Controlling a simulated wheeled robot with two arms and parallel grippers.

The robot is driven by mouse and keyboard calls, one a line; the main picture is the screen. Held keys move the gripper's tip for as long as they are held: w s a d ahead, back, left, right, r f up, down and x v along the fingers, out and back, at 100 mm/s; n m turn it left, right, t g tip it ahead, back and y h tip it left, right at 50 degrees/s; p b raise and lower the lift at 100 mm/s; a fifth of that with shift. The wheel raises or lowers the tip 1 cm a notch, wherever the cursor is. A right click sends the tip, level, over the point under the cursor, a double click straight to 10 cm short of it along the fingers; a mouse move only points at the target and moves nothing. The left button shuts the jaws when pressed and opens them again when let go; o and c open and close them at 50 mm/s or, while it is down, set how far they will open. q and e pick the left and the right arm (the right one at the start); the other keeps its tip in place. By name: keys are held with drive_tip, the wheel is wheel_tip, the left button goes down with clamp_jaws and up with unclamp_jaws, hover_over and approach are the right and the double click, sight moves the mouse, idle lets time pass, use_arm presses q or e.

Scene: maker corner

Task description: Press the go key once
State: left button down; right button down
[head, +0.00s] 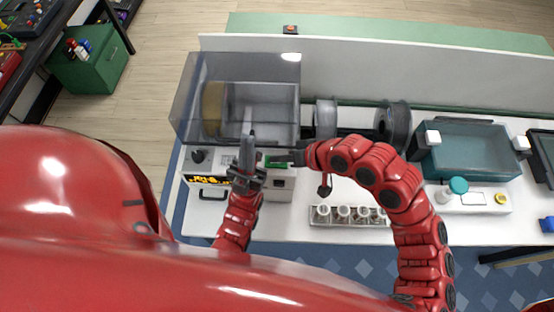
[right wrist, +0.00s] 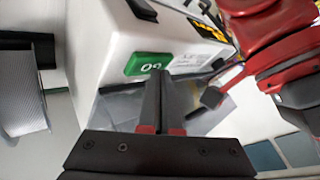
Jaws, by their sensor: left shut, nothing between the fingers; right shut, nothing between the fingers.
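The go key is a green button marked GO (right wrist: 149,64) on the front of a white machine; in the head view it is a small green patch (head: 279,161), partly covered by my right gripper. My right gripper (head: 268,156) is shut and empty, coming in from the right. In the right wrist view its fingertips (right wrist: 160,74) overlap the key's lower right edge; I cannot tell if they touch it. My left gripper (head: 250,136) is shut and empty, pointing up in front of the machine, just left of the key.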

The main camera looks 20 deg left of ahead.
idle(0.4)
drive_tip(key=shift+r+p, duration=0.35)
drive_tip(key=shift+p, duration=0.05)
wheel_tip(320, 180, up, 6)
drive_tip(key=p, duration=0.4)
drive_tip(key=shift+p, duration=0.3)
drive_tip(key=shift+d, duration=0.1)
idle(0.6)
